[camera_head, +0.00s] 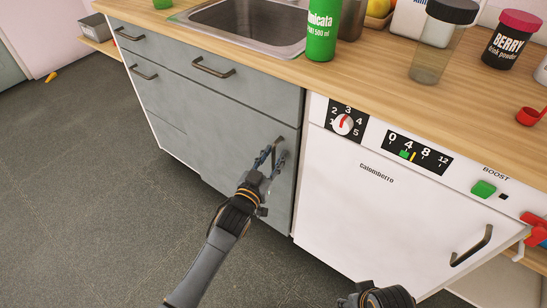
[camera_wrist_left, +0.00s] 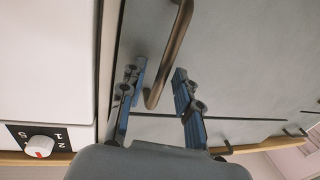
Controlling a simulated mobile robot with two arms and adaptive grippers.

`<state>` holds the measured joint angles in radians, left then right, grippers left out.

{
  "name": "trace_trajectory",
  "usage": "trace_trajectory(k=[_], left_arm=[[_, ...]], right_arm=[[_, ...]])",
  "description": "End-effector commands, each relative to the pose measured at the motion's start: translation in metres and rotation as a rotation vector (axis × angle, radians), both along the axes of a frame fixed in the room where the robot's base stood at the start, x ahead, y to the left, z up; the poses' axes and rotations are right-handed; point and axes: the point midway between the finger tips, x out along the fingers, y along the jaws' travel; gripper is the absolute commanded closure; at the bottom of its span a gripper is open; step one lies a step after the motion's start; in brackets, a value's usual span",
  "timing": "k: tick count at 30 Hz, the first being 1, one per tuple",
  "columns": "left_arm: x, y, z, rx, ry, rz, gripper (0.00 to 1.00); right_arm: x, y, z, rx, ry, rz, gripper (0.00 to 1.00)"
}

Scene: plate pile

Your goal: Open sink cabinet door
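The grey sink cabinet door (camera_head: 215,135) stands closed below the sink, with a dark bar handle (camera_head: 280,143) near its right edge. My left gripper (camera_head: 271,160) is at this handle, its fingers apart. In the left wrist view the handle (camera_wrist_left: 172,50) comes down between the two open fingers (camera_wrist_left: 160,75), its bent end nearer the left finger. I cannot tell whether either finger touches it. Part of my right wrist (camera_head: 378,296) shows at the bottom edge; its fingertips cannot be made out.
A white dishwasher (camera_head: 370,200) with a dial and a bar handle (camera_head: 472,246) stands right of the cabinet. Grey drawers (camera_head: 150,75) are to the left. A green bottle (camera_head: 321,30) stands on the wooden counter (camera_head: 360,72) by the sink (camera_head: 250,38). The floor (camera_head: 80,200) in front is clear.

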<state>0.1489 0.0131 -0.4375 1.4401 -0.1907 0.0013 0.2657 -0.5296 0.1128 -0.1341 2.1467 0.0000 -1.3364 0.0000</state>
Motion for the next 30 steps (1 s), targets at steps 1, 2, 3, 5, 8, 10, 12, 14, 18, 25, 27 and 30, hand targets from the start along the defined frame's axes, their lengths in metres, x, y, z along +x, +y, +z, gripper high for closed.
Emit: trace_trajectory(k=[1,2,3,5,8,10,12,14,18,25,27,30], left_arm=[[0.002,-0.001,0.0,0.0,0.0,0.0,0.67],[0.003,-0.002,0.0,0.0,0.0,0.0,0.67],[0.004,-0.002,0.0,0.0,0.001,0.0,0.67],[0.004,-0.002,0.0,0.0,0.001,0.0,0.67],[0.004,-0.002,0.0,0.0,0.001,0.0,0.67],[0.004,-0.002,0.0,0.0,0.001,0.0,0.67],[0.004,-0.002,0.0,0.0,0.001,0.0,0.82],[0.004,-0.002,0.0,0.0,0.001,0.0,0.94],[0.003,-0.002,0.0,0.0,0.0,0.0,1.0],[0.003,-0.001,0.0,0.001,0.0,-0.001,1.0],[0.002,0.0,0.0,0.002,0.0,-0.004,1.0],[-0.002,0.005,0.0,0.004,-0.001,-0.015,1.0]], right_arm=[[0.0,0.0,0.002,0.0,-0.002,0.0,0.53],[0.0,0.0,0.003,-0.001,-0.002,0.0,0.53],[0.0,0.0,0.003,-0.001,-0.002,0.0,0.53],[0.0,0.0,0.004,-0.001,-0.002,0.0,0.53],[0.0,0.0,0.004,-0.001,-0.001,0.0,0.53],[0.0,0.0,0.004,-0.001,-0.002,0.0,0.53],[0.0,0.0,0.004,-0.001,-0.002,0.0,0.53],[0.0,0.0,0.004,0.0,-0.002,-0.001,0.53],[0.0,0.0,0.004,0.0,-0.002,-0.001,0.53],[0.0,0.0,0.004,0.0,-0.004,-0.001,0.53],[0.001,0.0,0.005,0.001,-0.007,-0.001,0.53],[0.0,0.0,-0.005,0.0,0.003,0.001,0.53]])
